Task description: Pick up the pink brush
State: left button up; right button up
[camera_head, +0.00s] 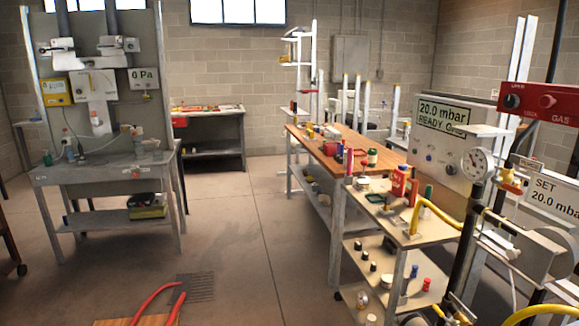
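A small upright pink object (350,163) stands near the near-left corner of the wooden-topped bench, where the lower light-topped bench begins. It may be the pink brush, but it is too small for me to make out bristles or a handle. Neither of my grippers is in this view, so I cannot see either one near it.
The wooden-topped bench (318,146) holds several small items. A red bottle (400,180) stands on the lower light-topped bench. A gauge panel (447,140) and yellow hose (437,213) crowd the right. Red-handled tool (153,302) lies bottom left. The middle floor (235,235) is clear.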

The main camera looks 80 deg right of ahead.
aim_at(350, 150)
jog(key=l+z, duration=0.1)
jog(key=z, duration=2.3)
jog(key=i+l+z, duration=0.25)
jog(key=l, duration=0.35)
jog(key=i+l+z, duration=0.3)
jog(key=i+l, duration=0.15)
jog(key=i+j, duration=0.55)
jog(key=i, duration=0.2)
jog(key=i+j+z, duration=0.1)
jog(key=i+j, duration=0.45)
jog(key=i, duration=0.2)
